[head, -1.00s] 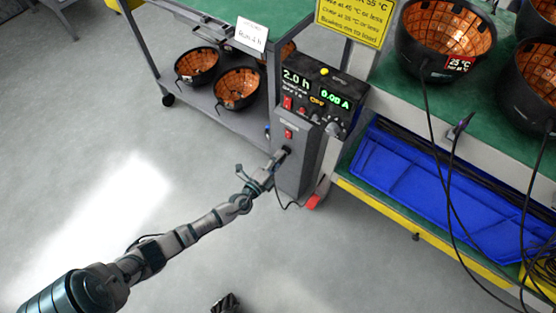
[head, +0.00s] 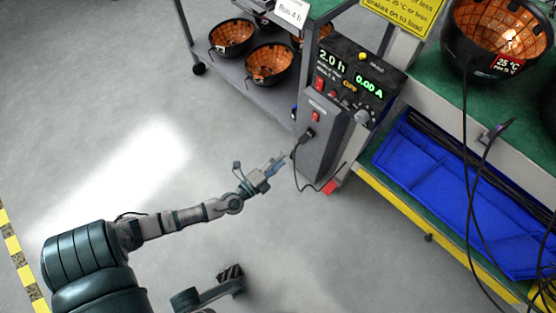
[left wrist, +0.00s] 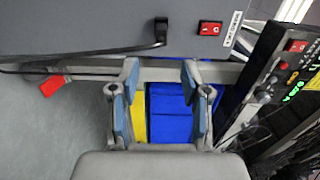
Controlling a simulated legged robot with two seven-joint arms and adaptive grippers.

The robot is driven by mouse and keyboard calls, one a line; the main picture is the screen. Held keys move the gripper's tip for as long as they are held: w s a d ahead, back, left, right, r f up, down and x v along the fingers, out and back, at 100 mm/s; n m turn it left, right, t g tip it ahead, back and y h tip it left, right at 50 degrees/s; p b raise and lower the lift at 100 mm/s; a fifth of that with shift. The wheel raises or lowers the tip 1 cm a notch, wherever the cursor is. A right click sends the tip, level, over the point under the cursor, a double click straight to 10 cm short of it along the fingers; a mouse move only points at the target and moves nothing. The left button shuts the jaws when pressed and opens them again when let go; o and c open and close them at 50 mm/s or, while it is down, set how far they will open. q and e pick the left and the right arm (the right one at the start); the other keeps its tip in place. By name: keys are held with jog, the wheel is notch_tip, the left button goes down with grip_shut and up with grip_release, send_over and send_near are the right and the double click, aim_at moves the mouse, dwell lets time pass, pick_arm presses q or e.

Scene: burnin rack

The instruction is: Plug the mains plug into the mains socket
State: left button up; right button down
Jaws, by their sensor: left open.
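The black mains plug (head: 307,135) sits against the front face of a grey box (head: 321,150) below the control panel. Its black cable loops down from it. In the left wrist view the plug (left wrist: 160,32) stands against the grey face, beside a red rocker switch (left wrist: 210,28). The mains socket is hidden behind the plug, so I cannot tell how deep the plug sits. My left gripper (head: 276,165) is open and empty, a short gap to the left of and below the plug. Its two blue-padded fingers (left wrist: 161,88) are spread with nothing between them.
The control panel (head: 347,82) shows lit green digits above the box. A green-topped bench (head: 450,125) with a black bowl (head: 497,38) and a blue tray (head: 425,180) stands at the right. A shelf with bowls (head: 270,65) is behind. The floor at left is clear.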

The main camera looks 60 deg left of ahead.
aim_at(300, 143)
pick_arm(q)
jog(key=shift+s+d, duration=0.1)
jog(key=shift+s, duration=0.15)
jog(key=c, duration=0.4)
jog(key=shift+w+a+f+n+g+y, duration=0.2)
jog(key=shift+a+n+g+y, duration=0.05)
jog(key=shift+n+g+y, duration=0.05)
jog(key=c, duration=0.5)
jog(key=n, duration=0.1)
jog(key=w+f+n+g+p, duration=0.1)
jog(key=shift+a+f+n+p, duration=0.1)
jog(key=shift+a+n+p, duration=0.2)
jog(key=shift+a, duration=0.05)
jog(key=w+n, duration=0.1)
jog(key=n, duration=0.1)
jog(key=w+r+n+t, duration=0.1)
jog(key=n, duration=0.1)
jog(key=w+n, duration=0.1)
jog(key=n, duration=0.2)
jog(key=shift+w+r+p, duration=0.15)
jog(key=shift+w+p, duration=0.25)
jog(key=shift+w+a+r, duration=0.15)
jog(key=shift+w, duration=0.55)
jog(key=shift+t, duration=0.3)
